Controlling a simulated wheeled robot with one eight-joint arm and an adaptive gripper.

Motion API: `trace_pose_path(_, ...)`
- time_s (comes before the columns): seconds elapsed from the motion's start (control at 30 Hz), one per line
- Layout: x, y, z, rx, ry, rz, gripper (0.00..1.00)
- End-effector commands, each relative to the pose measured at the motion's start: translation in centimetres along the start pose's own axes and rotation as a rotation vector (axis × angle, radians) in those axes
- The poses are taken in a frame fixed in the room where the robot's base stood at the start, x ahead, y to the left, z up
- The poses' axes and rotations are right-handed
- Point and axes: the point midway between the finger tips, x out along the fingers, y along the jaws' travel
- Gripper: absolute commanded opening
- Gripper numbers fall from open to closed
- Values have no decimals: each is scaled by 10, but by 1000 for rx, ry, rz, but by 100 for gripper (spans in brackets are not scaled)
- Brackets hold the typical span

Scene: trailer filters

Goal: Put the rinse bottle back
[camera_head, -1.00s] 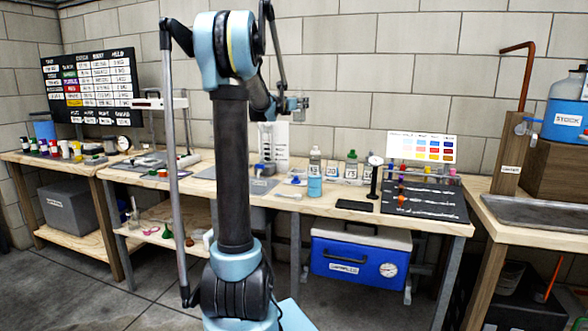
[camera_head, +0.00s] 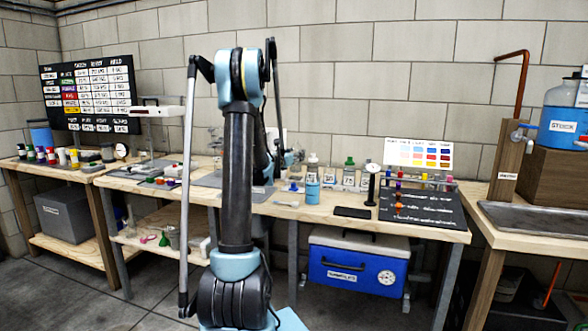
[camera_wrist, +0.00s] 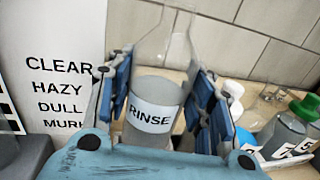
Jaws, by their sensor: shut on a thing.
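The rinse bottle (camera_wrist: 152,113) is a clear bottle with a white RINSE label and grey-looking contents. It fills the middle of the wrist view, and its top is cut off by the frame edge. My gripper (camera_wrist: 165,84) is shut on it, with blue fingers on both sides of its body. In the head view my gripper (camera_head: 288,159) is low over the middle bench, left of the blue-filled bottle. The held bottle is mostly hidden behind my arm there, and I cannot tell whether its base touches the bench.
A white-capped bottle with blue liquid (camera_head: 313,183) and a green-capped bottle (camera_head: 349,173) stand just right of my gripper. A CLEAR/HAZY/DULL card (camera_wrist: 55,80) is close on the left. A gauge stand (camera_head: 373,180) and black mat (camera_head: 420,208) lie farther right.

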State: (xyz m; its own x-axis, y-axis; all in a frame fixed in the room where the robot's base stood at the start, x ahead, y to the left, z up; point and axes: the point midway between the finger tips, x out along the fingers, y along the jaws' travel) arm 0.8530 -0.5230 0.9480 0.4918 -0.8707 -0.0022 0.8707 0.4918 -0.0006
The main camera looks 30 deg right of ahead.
Motion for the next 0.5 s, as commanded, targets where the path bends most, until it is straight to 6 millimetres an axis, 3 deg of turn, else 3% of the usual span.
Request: trace_pose_path(0.5, 1, -1, -44, 0, 0, -2, 13)
